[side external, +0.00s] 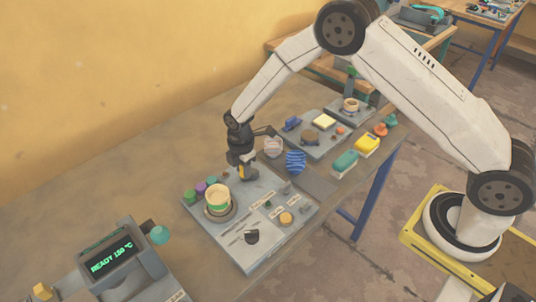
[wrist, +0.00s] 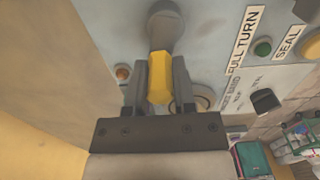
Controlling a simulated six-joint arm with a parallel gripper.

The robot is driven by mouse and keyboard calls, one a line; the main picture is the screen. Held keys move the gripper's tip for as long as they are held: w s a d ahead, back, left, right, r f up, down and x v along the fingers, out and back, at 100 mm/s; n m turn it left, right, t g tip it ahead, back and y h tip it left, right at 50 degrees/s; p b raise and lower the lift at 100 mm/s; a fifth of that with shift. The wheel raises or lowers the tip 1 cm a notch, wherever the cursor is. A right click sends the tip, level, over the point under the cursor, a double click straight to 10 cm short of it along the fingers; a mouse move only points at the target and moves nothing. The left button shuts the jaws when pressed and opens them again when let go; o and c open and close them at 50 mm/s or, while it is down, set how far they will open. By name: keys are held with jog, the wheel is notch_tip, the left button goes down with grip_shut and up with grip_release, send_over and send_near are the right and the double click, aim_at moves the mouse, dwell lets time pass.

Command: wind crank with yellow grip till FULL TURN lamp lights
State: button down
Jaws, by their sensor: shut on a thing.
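My gripper (side external: 246,176) points down over the grey panel (side external: 268,252) and is shut on the yellow grip (side external: 249,174) of the crank. In the wrist view the yellow grip (wrist: 160,78) stands between both fingers, with the grey crank arm (wrist: 165,30) beyond it. The FULL TURN label (wrist: 244,39) lies to the right of the grip. A dark green round lamp (wrist: 263,47) sits next to this label and looks unlit. Much of the crank is hidden by my gripper in the side view.
A cream cylinder (side external: 217,194) stands on the panel left of my gripper. A black knob (wrist: 266,101) and a SEAL label (wrist: 288,41) are to the right in the wrist view. A display (side external: 110,256) reads READY 150 °C.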

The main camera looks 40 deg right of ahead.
jog(key=shift+w+d+r, duration=0.1)
jog(key=shift+w+d, duration=0.1)
jog(key=shift+w, duration=0.05)
jog(key=shift+w+d, duration=0.25)
jog(key=shift+w, duration=0.05)
jog(key=shift+w+d, duration=0.1)
jog(key=shift+d, duration=0.1)
dwell(0.4)
jog(key=shift+w+d, duration=0.15)
jog(key=shift+d, duration=0.1)
jog(key=shift+d+f, duration=0.1)
jog(key=shift+f, duration=0.1)
dwell(0.3)
